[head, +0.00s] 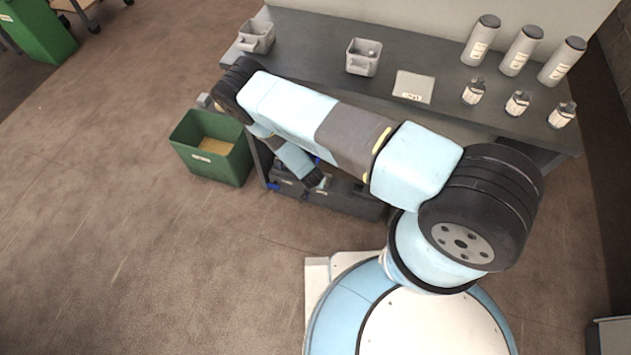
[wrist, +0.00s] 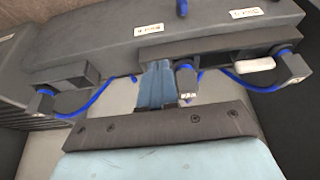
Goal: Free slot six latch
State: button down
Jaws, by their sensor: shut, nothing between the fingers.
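My gripper (wrist: 157,68) is shut and empty. In the wrist view its blue-grey fingers point up to the lower edge of a dark grey unit (wrist: 95,50) with white labels. A short dark cylinder with a blue end (wrist: 187,74) stands just right of the fingers. I cannot tell whether they touch. Blue cords (wrist: 95,105) run to grey end blocks (wrist: 293,66) at both sides. No slot number is readable, so I cannot tell which part is slot six's latch. In the head view my arm hides much of a dark low bin (head: 350,197) below the bench.
A green bin (head: 212,147) stands on the floor left of the dark bench (head: 310,35). Grey tubs (head: 363,57), a grey plate (head: 413,87), tall canisters (head: 521,50) and small bottles (head: 517,103) stand on the bench. A white piece (wrist: 253,65) sits right of my gripper.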

jog(key=w+f, duration=0.1)
jog(key=w+d+f, duration=0.1)
jog(key=w, duration=0.1)
jog(key=shift+w+d+f, duration=0.1)
jog(key=shift+w+f, duration=0.05)
jog(key=shift+f, duration=0.05)
jog(key=shift+w+d, duration=0.25)
jog(key=shift+w, duration=0.45)
